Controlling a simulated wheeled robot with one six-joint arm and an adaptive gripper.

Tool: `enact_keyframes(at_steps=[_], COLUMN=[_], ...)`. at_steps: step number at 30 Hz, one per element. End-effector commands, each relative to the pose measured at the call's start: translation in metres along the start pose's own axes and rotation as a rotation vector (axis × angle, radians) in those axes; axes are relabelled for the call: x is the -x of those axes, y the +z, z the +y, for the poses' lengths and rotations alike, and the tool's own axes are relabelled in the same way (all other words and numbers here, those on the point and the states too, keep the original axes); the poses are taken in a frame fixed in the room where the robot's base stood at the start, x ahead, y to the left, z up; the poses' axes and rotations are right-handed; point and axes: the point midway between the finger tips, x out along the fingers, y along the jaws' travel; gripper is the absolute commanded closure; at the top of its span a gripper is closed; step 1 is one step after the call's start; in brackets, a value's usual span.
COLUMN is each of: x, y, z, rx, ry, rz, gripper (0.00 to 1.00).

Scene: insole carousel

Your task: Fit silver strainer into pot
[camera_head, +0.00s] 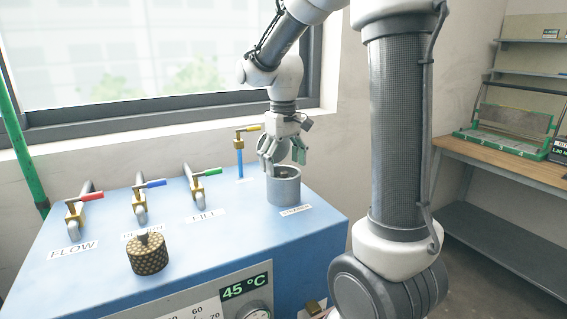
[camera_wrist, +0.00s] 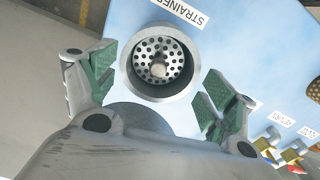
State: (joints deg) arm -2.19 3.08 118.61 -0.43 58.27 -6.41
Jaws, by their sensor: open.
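The grey cylindrical pot (camera_head: 283,192) stands on the blue machine top, beside a label. In the wrist view, the pot's rim (camera_wrist: 131,84) surrounds a silver strainer (camera_wrist: 172,52), a round perforated piece with a knob at its middle. The strainer lies inside the pot, below the rim and roughly centred; whether it is fully seated I cannot tell. In the head view the strainer is mostly hidden by the pot wall and fingers. My gripper (camera_head: 283,156) is open and empty just above the pot, pointing down. Its green-padded fingers (camera_wrist: 158,85) are apart in the wrist view.
A dark brass perforated strainer (camera_head: 148,256) stands on the blue machine top (camera_head: 225,232). Valves with red (camera_head: 91,196), blue (camera_head: 154,183) and green (camera_head: 210,172) handles stand behind it.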

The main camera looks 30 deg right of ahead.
Motion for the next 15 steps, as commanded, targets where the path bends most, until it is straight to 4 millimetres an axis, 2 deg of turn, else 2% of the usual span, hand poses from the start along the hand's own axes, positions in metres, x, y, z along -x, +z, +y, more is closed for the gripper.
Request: enact_keyframes(at_steps=[5,8,15], x=[0.003,0.015,0.069], y=[0.0,-0.001,-0.001], z=[0.0,0.0,0.0], rx=[0.0,0.0,0.0], ry=[0.0,0.001,0.001], rz=[0.002,0.004,0.006], gripper=[0.16,0.16,0.16])
